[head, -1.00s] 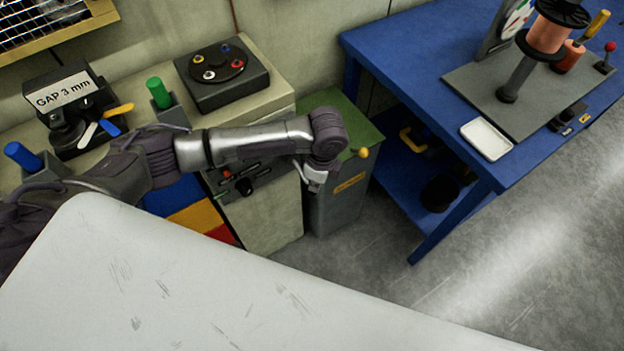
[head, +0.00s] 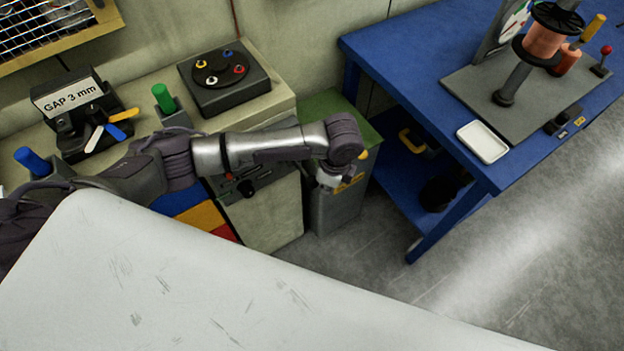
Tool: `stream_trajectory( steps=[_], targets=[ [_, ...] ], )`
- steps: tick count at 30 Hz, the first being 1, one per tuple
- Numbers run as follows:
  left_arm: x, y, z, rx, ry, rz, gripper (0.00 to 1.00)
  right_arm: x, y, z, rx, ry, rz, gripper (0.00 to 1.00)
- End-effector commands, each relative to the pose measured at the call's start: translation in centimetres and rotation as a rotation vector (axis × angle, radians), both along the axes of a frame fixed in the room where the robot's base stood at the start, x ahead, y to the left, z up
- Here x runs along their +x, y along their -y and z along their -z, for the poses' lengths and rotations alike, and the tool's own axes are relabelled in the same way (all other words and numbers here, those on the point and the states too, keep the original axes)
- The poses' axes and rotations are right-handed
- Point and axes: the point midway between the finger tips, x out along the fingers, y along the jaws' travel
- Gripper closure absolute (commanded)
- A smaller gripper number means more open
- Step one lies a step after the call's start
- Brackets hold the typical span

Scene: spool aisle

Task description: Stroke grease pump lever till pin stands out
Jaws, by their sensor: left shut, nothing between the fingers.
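The grease pump looks to be the grey box with a green top (head: 336,212), standing on the floor between the beige cabinet and the blue bench. Its lever's yellow knob (head: 364,155) shows only partly, at the right edge of my left wrist. My left gripper (head: 328,182) points down in front of the box, small in view and partly covered by the wrist, shut with nothing seen in it. I cannot tell whether it touches the lever. No pin can be made out; the wrist hides part of the box. My right gripper is out of view.
The beige cabinet (head: 270,212) stands left of the pump, with a dark plate of coloured plugs (head: 222,75) and a "GAP 3 mm" fixture (head: 80,115) on top. The blue bench (head: 400,45) at right holds a copper spool (head: 546,38) and white tray (head: 483,142). Floor at right is clear.

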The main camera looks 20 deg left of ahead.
Motion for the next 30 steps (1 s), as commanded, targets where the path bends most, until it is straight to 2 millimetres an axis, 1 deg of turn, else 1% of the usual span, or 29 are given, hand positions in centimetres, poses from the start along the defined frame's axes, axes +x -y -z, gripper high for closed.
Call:
stream_trajectory(
  steps=[5, 12, 15, 18, 23, 30],
  targets=[
    [0.1, 0.3, -2.7, -0.002, 0.004, 0.002, 1.0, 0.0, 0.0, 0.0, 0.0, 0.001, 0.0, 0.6],
    [0.1, 0.9, -7.9, -0.001, 0.004, 0.0, 1.0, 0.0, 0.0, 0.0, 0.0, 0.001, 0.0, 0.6],
    [0.0, 1.1, -9.5, -0.001, 0.004, 0.002, 1.0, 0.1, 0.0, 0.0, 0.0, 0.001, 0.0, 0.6],
    [0.0, 1.3, -10.8, -0.001, 0.002, 0.0, 1.0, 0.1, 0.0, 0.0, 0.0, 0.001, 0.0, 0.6],
    [-0.1, 1.3, -11.6, 0.001, 0.0, 0.0, 1.0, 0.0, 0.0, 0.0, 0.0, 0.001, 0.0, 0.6],
    [-0.1, 1.3, -11.7, 0.001, 0.0, 0.0, 1.0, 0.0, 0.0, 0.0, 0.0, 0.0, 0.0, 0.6]
  ],
)
